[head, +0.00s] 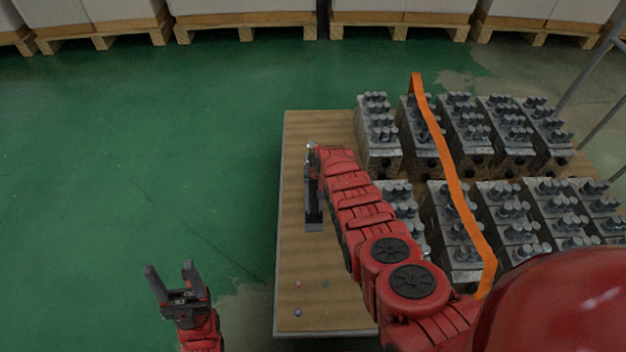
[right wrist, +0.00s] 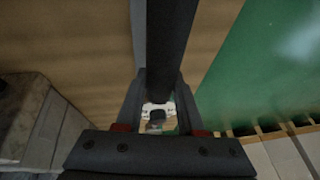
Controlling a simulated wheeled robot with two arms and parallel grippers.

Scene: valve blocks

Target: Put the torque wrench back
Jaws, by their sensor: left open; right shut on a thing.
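The torque wrench is a long dark bar (head: 313,195) above the left part of the wooden board, beside my right forearm. In the right wrist view its dark shaft (right wrist: 170,40) runs from the top edge down between the fingers. My right gripper (right wrist: 158,105) is shut on it; in the head view the arm and wrench partly hide the fingers. A grey piece (head: 314,226) shows at the wrench's near end; I cannot tell if it belongs to the wrench or a holder. My left gripper (head: 172,282) is open and empty over the green floor, left of the board.
Two rows of metal valve blocks (head: 468,125) stand on the right of the wooden board (head: 300,255). An orange strap (head: 450,180) lies across them. Small balls (head: 298,313) lie near the board's front left. Boxes on pallets (head: 240,30) line the back.

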